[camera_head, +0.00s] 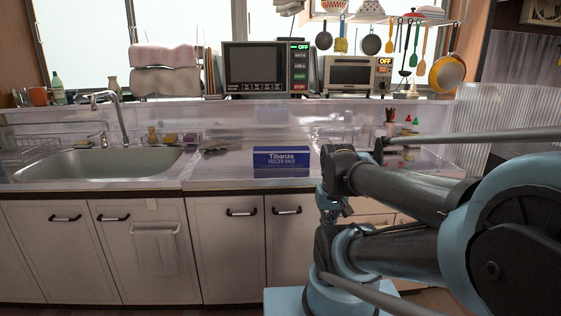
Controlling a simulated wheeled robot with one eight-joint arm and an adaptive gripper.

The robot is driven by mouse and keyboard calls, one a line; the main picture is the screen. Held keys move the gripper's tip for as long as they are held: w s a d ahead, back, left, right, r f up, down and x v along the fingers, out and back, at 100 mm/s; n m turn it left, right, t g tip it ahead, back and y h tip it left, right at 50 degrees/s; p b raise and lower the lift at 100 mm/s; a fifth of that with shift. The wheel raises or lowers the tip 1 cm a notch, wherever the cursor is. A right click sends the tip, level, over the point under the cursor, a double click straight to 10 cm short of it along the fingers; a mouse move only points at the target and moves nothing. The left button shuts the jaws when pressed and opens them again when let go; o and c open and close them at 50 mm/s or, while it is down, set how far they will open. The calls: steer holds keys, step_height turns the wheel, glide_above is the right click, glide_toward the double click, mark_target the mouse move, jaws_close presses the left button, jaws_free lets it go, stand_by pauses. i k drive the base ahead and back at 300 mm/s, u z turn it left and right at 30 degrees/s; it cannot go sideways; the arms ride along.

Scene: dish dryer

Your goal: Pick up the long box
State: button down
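The long box is a dark blue carton (281,161) labelled "Tibanza Freezer Bags". It lies on the countertop (222,172) near its front edge, just right of the sink area, with its long printed side facing me. My arm, in light blue and dark grey, fills the right side of the head view and reaches close to the right of the box. I see no contact between the arm and the box. I cannot make out the gripper's fingers among the arm links.
A sink (98,162) with a faucet (118,115) is at left. A small dark item (216,149) lies left of the box. A microwave (265,68) and toaster oven (354,75) stand on the ledge behind. Utensils hang at upper right. Cabinets (234,250) are below.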

mark_target(298, 157)
steer(key=z, duration=2.1)
steer(key=k, duration=0.7)
steer(key=u, duration=1.1)
steer(key=i, duration=0.5)
steer(key=z, duration=0.05)
